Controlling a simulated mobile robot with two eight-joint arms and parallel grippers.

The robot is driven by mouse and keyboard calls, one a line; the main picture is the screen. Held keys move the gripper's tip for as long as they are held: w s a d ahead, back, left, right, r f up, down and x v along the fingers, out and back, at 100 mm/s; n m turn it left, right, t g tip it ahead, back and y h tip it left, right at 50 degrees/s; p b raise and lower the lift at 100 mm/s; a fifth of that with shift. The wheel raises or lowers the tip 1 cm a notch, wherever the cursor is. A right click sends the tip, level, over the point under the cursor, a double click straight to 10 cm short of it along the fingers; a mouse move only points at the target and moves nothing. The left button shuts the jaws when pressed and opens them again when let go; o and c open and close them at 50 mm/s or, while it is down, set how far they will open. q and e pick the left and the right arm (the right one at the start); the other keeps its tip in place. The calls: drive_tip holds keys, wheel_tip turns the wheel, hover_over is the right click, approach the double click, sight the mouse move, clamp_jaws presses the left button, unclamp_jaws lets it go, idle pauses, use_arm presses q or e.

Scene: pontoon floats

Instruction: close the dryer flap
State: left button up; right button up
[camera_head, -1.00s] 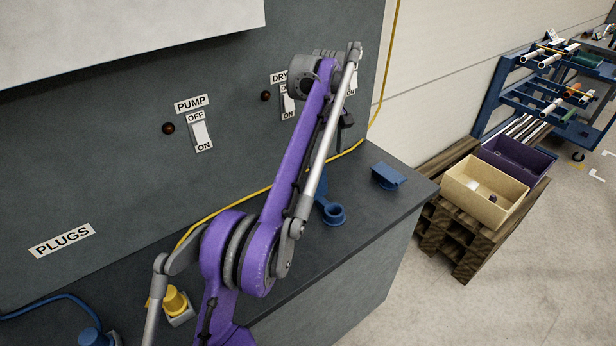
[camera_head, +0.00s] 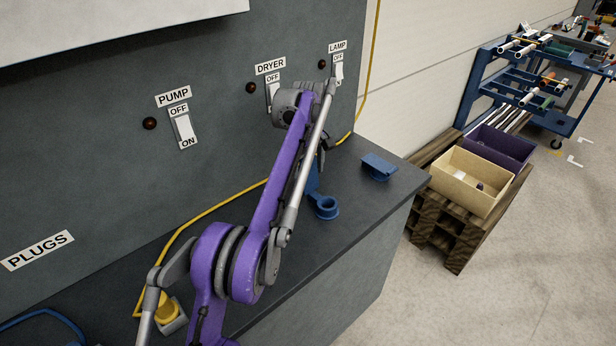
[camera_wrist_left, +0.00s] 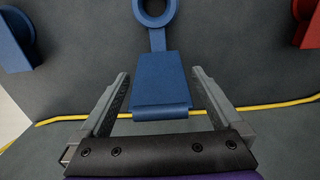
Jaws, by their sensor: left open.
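A blue flap (camera_wrist_left: 160,85) hangs off a blue socket ring (camera_wrist_left: 155,10) in the wrist view. In the head view the ring (camera_head: 324,207) lies on the grey counter, and the flap (camera_head: 313,178) rises behind it, apparently raised, partly hidden by my purple arm. I take this as the dryer flap, as it is below the DRYER label (camera_head: 270,66). My left gripper (camera_wrist_left: 160,73) is open, one finger on each side of the flap; I cannot tell whether they touch it. In the head view the left gripper (camera_head: 328,142) is mostly hidden by its arm. My right gripper is not in view.
Another blue socket piece (camera_head: 378,167) sits to the right on the counter. A red one (camera_wrist_left: 308,25) shows in the wrist view. A yellow cable (camera_head: 222,203) runs along the wall's foot. A yellow plug (camera_head: 170,310) stands at front left.

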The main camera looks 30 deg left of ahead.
use_arm(q)
drive_tip(key=shift+f, duration=0.4)
clamp_jaws()
idle(0.4)
